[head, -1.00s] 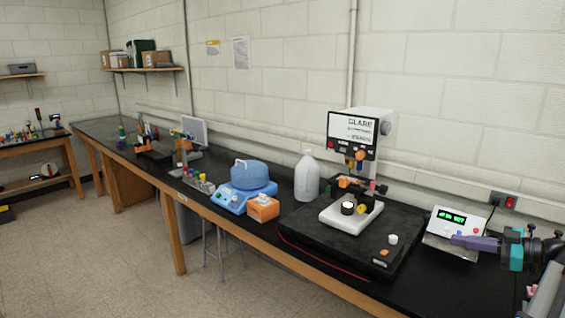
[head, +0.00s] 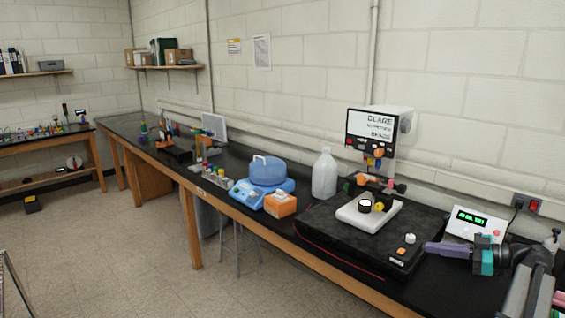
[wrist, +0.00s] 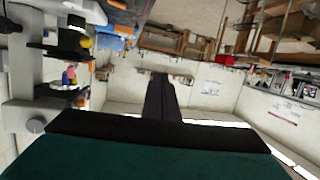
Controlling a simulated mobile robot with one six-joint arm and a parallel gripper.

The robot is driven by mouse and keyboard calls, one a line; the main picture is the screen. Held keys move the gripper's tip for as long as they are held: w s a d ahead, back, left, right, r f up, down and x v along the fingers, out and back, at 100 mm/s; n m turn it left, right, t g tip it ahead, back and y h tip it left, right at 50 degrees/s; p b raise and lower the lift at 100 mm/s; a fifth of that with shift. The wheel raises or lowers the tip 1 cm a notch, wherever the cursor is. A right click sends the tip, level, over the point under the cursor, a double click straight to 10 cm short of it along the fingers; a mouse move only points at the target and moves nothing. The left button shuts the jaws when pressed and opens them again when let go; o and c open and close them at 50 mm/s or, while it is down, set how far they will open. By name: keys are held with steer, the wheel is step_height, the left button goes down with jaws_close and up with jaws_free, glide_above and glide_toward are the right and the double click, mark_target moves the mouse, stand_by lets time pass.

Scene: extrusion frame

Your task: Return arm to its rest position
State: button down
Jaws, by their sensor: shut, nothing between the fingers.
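My gripper (head: 440,249) shows at the right of the head view, with purple fingers lying together and pointing left. It is shut and empty, above the right part of the black bench. In the wrist view the dark fingers (wrist: 161,98) also lie together with nothing between them. My arm comes in from the lower right edge of the head view.
Left of my gripper, a white instrument (head: 372,140) stands on a black slab (head: 330,234). A box with a green display (head: 470,223) sits close behind my gripper. A clear jug (head: 324,174) and a blue device (head: 262,190) stand further left. The floor at left is open.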

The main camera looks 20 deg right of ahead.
steer(key=w+a+f+n+g+y+b, duration=0.1)
steer(key=w+a+f+g+y, duration=0.2)
steer(key=a+f, duration=0.8)
steer(key=w+a+f+n+g+b, duration=0.1)
steer(key=w+a+f+g+b, duration=0.1)
steer(key=w+a+f, duration=0.65)
steer(key=s+a+f+g+b, duration=0.1)
steer(key=s+a+f+g, duration=0.25)
steer(key=a+f, duration=0.75)
steer(key=s+a+f+g+b, duration=0.1)
steer(key=s+a+f+g, duration=0.3)
steer(key=a+f, duration=0.75)
steer(key=s+a+f+m+g+h+b, duration=0.1)
steer(key=s+a+f+g+h, duration=0.1)
steer(key=s+a+f, duration=0.4)
steer(key=s+a+f+m+g+h+b, duration=0.1)
steer(key=s+a+f+h, duration=0.15)
steer(key=s+f, duration=0.45)
steer(key=s+a+f+m+g+h+b, duration=0.15)
steer(key=s+a+f, duration=0.3)
steer(key=s, duration=0.45)
steer(key=s+d+f+m+g+h, duration=0.1)
steer(key=s+d+f+g+h, duration=0.1)
steer(key=s+f+h, duration=0.35)
steer(key=s+d+m+t+h, duration=0.1)
steer(key=s+d+m, duration=0.1)
steer(key=d+m, duration=0.4)
steer(key=shift+d+f+t+h, duration=0.3)
steer(key=shift+d+f+h, duration=0.05)
steer(key=shift+d, duration=0.3)
